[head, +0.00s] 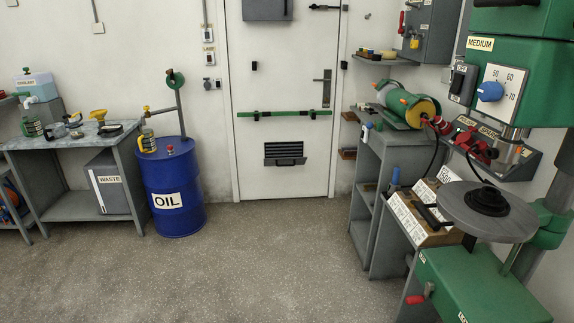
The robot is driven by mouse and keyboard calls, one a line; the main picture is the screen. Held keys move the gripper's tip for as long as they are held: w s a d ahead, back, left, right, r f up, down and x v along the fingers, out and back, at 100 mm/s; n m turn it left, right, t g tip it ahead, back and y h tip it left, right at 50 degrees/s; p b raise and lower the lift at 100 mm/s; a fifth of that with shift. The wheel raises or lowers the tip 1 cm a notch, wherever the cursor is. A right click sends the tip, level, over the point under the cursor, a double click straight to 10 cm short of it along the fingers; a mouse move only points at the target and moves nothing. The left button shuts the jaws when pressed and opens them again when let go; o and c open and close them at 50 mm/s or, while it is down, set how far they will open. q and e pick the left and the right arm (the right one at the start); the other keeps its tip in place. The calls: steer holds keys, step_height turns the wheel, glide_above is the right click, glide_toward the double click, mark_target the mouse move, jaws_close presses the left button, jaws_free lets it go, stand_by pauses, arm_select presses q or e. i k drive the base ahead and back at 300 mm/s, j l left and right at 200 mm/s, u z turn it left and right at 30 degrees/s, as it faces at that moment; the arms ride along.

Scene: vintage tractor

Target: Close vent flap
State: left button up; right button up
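The vent (284,149) is a small dark slatted opening low on the white door (262,178) at the back of the room, in the head view. A grey flap (284,162) shows along its lower edge, folded down, and the dark slats are uncovered. The vent lies below the green push bar (290,114). It is far off and small, so the hinge and any handle detail are hard to make out. Neither of my grippers is in the head view.
Open speckled floor (255,250) leads to the door. A blue oil drum (174,196) stands left of it, beside a grey workbench (75,142). On the right are a grey cabinet (379,170) and a green drill press (475,285), close by.

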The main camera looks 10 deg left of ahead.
mark_target(286, 161)
steer(key=i+j+u, duration=0.1)
steer(key=i+u, duration=0.4)
steer(key=i, duration=0.65)
steer(key=i+z, duration=0.15)
steer(key=i, duration=0.35)
steer(key=i+j+z, duration=0.2)
steer(key=i, duration=0.35)
steer(key=i+j+z, duration=0.15)
steer(key=i, duration=0.35)
steer(key=i+j+z, duration=0.15)
steer(key=i+j, duration=0.15)
steer(key=i, duration=0.2)
